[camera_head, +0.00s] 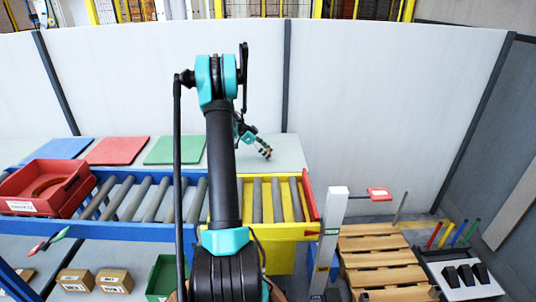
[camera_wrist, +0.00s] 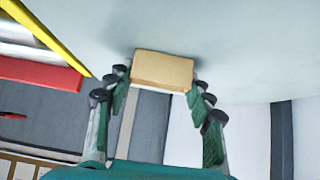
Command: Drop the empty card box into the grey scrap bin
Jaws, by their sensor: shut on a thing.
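My gripper (camera_head: 262,148) is over the pale table behind the roller conveyor, partly behind my arm in the head view. In the wrist view my gripper (camera_wrist: 160,82) has its two fingers at either side of a small tan card box (camera_wrist: 162,70) and is shut on it. The box lies against the pale tabletop (camera_wrist: 240,60); I cannot tell whether it rests on it or is just above it. The box is too small to make out in the head view. I cannot pick out a grey scrap bin in either view.
The roller conveyor (camera_head: 140,198) runs in front, with a red crate (camera_head: 45,188) at its left and a yellow section (camera_head: 262,228) at right. A white post (camera_head: 331,240) and a wooden pallet (camera_head: 380,260) stand to the right. Two card boxes (camera_head: 75,279) and a green bin (camera_head: 162,278) are below.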

